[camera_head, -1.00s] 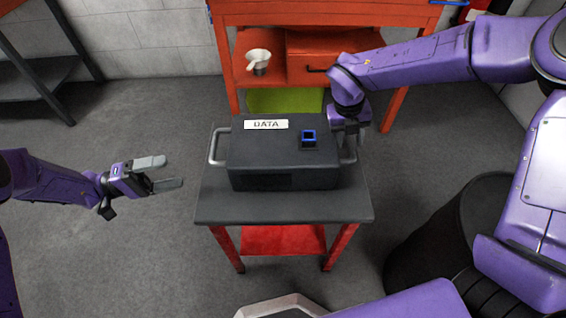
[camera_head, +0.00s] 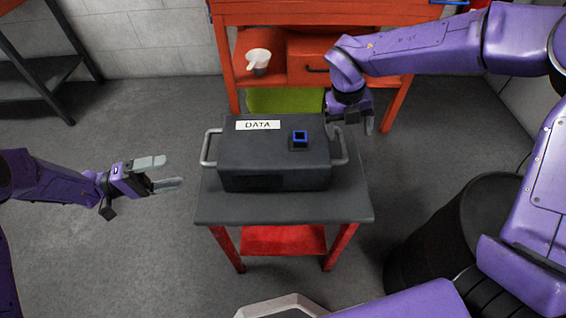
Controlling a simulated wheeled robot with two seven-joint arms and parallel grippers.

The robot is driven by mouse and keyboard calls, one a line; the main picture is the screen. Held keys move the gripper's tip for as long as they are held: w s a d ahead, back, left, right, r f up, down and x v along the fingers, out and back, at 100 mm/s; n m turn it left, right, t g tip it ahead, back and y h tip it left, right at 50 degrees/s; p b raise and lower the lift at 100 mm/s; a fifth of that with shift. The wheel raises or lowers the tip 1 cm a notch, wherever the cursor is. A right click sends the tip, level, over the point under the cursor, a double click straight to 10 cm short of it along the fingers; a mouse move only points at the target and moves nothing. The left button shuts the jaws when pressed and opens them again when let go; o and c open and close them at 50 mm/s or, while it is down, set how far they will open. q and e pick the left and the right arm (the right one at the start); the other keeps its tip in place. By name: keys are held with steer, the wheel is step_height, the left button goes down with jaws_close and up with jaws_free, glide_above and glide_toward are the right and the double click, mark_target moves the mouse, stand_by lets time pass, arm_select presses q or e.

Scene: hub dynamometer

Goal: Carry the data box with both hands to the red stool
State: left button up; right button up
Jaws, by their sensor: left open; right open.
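The data box (camera_head: 275,155) is a dark grey case with a white "DATA" label and a blue-rimmed square on top. It has a metal handle at each end, a left handle (camera_head: 209,147) and a right handle (camera_head: 341,148). It rests on a small red-legged stand with a dark top (camera_head: 285,208), which may be the red stool; I cannot tell. My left gripper (camera_head: 168,174) is open and empty, to the left of the stand and apart from the box. My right gripper (camera_head: 351,126) is open, just behind the right handle and partly hidden by its own wrist.
A red workbench (camera_head: 401,98) stands behind, with a measuring jug (camera_head: 258,61) on its shelf. A black drum (camera_head: 440,243) stands at the right. A dark shelf rack (camera_head: 30,88) is at the far left. The floor at left is clear.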

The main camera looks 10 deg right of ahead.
steer(key=v, duration=0.8)
steer(key=shift+r, duration=0.25)
